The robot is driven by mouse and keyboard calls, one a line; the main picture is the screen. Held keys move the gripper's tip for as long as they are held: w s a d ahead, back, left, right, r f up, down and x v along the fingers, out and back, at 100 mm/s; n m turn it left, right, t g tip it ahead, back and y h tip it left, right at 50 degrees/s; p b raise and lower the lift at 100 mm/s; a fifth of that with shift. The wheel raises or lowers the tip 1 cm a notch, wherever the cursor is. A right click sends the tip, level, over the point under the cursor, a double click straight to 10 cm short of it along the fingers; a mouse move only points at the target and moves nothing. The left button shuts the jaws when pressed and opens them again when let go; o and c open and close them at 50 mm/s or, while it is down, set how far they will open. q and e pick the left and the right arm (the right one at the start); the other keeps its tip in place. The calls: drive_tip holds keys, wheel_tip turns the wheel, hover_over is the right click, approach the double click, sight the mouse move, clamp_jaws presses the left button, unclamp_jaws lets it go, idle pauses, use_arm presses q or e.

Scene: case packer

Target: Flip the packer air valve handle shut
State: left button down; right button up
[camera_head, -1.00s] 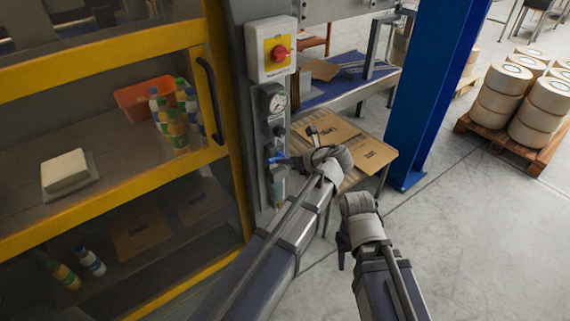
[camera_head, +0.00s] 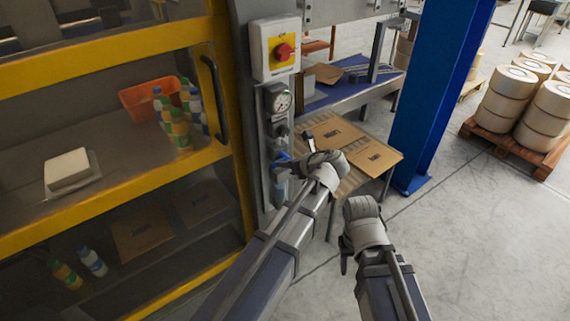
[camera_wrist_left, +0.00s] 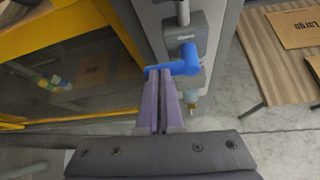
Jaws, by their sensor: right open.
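The blue air valve handle (camera_head: 283,157) is on the grey panel at the machine's right post, below the pressure gauge (camera_head: 278,99). In the left wrist view the handle (camera_wrist_left: 182,65) sticks out sideways from the grey valve body (camera_wrist_left: 187,28), crosswise to the vertical line. My left gripper (camera_head: 284,167) is at the handle in the head view. In the left wrist view its two fingers (camera_wrist_left: 161,80) lie close together, tips just at the handle's underside; contact is not clear. The handle is not between them. My right gripper (camera_head: 344,256) hangs open and empty, away from the panel.
A red knob on a yellow plate (camera_head: 284,50) sits above the gauge. The yellow-framed door (camera_head: 110,190) with a black grip (camera_head: 213,98) is on the left.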

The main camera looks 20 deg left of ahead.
use_arm(q)
drive_tip(key=shift+s+a, duration=0.15)
drive_tip(key=shift+a, duration=0.1)
drive_tip(key=shift+w+a+r+p, duration=0.15)
drive_tip(key=shift+w+r+p, duration=0.05)
drive_tip(key=shift+r+p, duration=0.55)
use_arm(e)
drive_tip(key=shift+w+a+r, duration=0.1)
drive_tip(key=shift+w+r, duration=0.05)
drive_tip(key=shift+r, duration=0.7)
